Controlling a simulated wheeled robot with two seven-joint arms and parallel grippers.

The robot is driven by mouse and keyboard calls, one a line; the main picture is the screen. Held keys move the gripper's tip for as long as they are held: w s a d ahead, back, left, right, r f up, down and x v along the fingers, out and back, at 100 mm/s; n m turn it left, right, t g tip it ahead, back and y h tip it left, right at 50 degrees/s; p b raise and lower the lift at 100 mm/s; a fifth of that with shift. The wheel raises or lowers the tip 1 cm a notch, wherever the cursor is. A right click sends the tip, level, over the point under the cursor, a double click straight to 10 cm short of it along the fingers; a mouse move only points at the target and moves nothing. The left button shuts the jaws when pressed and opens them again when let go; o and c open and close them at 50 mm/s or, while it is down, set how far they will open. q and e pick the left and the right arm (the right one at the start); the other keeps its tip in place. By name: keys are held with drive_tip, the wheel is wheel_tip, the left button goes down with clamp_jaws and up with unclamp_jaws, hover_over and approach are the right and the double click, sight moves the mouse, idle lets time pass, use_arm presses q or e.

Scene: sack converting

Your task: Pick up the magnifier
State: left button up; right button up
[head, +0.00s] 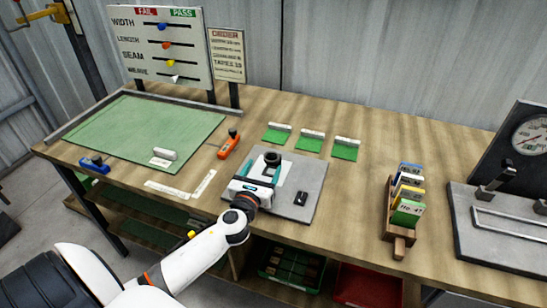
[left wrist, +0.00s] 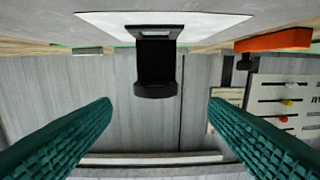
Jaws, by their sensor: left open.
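The magnifier is a small black stand with a round top (head: 272,157). It sits on a white sheet on a grey plate (head: 307,175) in the middle of the bench. In the left wrist view the magnifier (left wrist: 154,68) appears upside down, centred between the two teal fingers. My left gripper (head: 267,170) is open and low over the plate, on the near side of the magnifier. The fingers show clear gaps to it on both sides in the wrist view. The gripper partly hides the plate and sheet in the head view. My right gripper is not in view.
An orange tool (head: 229,144) lies left of the plate, and a small black block (head: 301,198) lies on its right part. A wooden card holder (head: 396,240) and a gauge device (head: 500,225) stand right. A green mat (head: 130,128) lies left.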

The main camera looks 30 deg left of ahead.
sight(268, 160)
use_arm(q)
drive_tip(key=x, duration=0.3)
drive_tip(key=shift+w, duration=0.25)
drive_tip(key=shift+w+a+f, duration=0.1)
drive_tip(key=shift+w+a, duration=0.05)
drive_tip(key=shift+w, duration=0.45)
drive_tip(key=x, duration=0.4)
drive_tip(key=shift+w+f, duration=0.15)
drive_tip(key=shift+f, duration=0.05)
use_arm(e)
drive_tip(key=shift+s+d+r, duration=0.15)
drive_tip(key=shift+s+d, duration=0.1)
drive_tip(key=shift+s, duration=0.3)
use_arm(q)
drive_tip(key=shift+c, duration=0.2)
